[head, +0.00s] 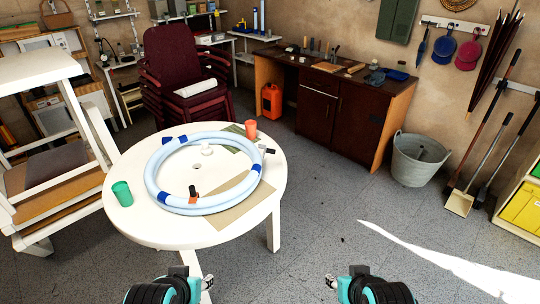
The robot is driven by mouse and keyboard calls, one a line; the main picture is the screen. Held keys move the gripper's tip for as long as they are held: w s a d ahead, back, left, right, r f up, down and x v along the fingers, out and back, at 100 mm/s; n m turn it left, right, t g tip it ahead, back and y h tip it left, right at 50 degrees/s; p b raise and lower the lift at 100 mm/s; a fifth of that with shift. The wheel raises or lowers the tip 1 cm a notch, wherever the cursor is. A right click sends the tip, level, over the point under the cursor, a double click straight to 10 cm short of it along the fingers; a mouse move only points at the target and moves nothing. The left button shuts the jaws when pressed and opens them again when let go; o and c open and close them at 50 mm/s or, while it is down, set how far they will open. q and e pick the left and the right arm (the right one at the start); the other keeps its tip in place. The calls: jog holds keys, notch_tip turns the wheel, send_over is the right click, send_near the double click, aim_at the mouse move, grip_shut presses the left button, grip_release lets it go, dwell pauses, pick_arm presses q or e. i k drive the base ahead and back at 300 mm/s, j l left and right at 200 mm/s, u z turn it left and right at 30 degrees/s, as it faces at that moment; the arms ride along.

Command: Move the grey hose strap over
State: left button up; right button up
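A pale blue hose ring (151,168) with darker blue bands lies on a round white table (130,221). A small grey piece with a dark end (267,150) sits at the ring's right side; it may be the grey hose strap, but it is too small to be sure. An orange-red piece with a black top (194,198) is at the ring's near side. My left gripper (194,280) and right gripper (337,283) are low at the picture's bottom, apart from the table top and hose. Their fingers are too small to tell open from shut.
A green cup (122,193) and an orange cup (251,129) stand on the table. A metal bucket (417,159) stands right; the floor between is clear.

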aim_at(268, 150)
jog(key=u, duration=0.4)
jog(key=i+l+u, duration=0.1)
jog(key=l+u, duration=0.5)
jog(key=u, duration=0.15)
jog(key=l+u, duration=0.5)
jog(key=l, duration=0.35)
jog(key=k+l+u, duration=0.1)
jog(key=l, duration=0.4)
jog(key=l+u, duration=0.1)
jog(key=l, duration=0.35)
jog(key=k+l, duration=0.15)
jog(key=l, duration=0.3)
jog(key=l+u, duration=0.15)
jog(key=l, duration=0.3)
jog(key=k+l+u, duration=0.1)
jog(key=l, duration=0.35)
jog(key=k+l, duration=0.1)
jog(key=l, duration=0.2)
jog(key=k+l, duration=0.15)
jog(key=l, duration=0.15)
